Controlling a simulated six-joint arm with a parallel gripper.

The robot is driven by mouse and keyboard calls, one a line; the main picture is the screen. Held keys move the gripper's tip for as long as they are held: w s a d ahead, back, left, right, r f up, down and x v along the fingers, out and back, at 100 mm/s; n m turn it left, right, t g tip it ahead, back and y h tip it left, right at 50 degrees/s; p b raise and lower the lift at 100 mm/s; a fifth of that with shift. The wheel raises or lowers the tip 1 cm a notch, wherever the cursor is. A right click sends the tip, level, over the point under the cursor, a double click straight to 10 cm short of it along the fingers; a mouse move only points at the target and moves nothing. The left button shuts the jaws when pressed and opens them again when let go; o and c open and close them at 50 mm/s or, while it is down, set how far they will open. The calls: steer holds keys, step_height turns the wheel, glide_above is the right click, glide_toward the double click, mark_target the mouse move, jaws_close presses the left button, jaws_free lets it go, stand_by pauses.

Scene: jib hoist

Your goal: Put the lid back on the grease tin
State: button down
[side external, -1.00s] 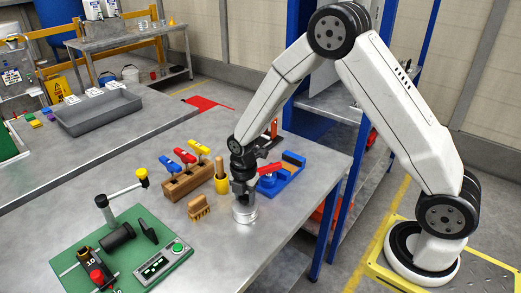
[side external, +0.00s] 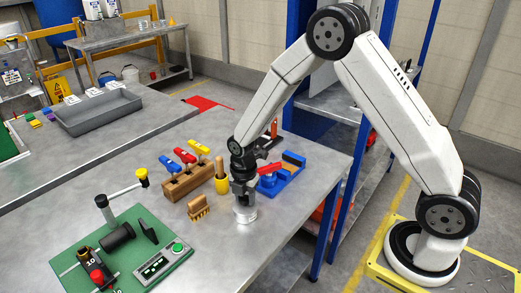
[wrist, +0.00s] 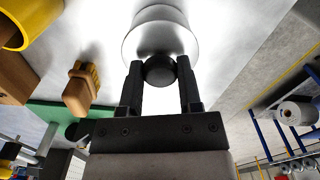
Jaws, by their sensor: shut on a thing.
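The grease tin (side external: 244,215) is a short silvery cylinder near the right edge of the bench, directly under my gripper (side external: 243,192). In the wrist view, my gripper (wrist: 160,80) is shut on the round black knob (wrist: 159,70) of the silvery lid (wrist: 150,38). The lid is in line with the tin. From these views I cannot tell whether it is seated on the tin or a little above it. The fingers hide part of the knob, and the tin is mostly hidden behind the lid in the wrist view.
A wooden brush (side external: 199,207) lies just left of the tin. A green board with fixtures (side external: 150,245) is at front left. Bare bench lies in front of the tin.

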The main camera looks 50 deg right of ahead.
stand_by(0.8)
jaws_free()
steer(key=shift+r, duration=0.1)
steer(key=shift+r, duration=3.4)
jaws_close()
steer(key=shift+f, duration=2.65)
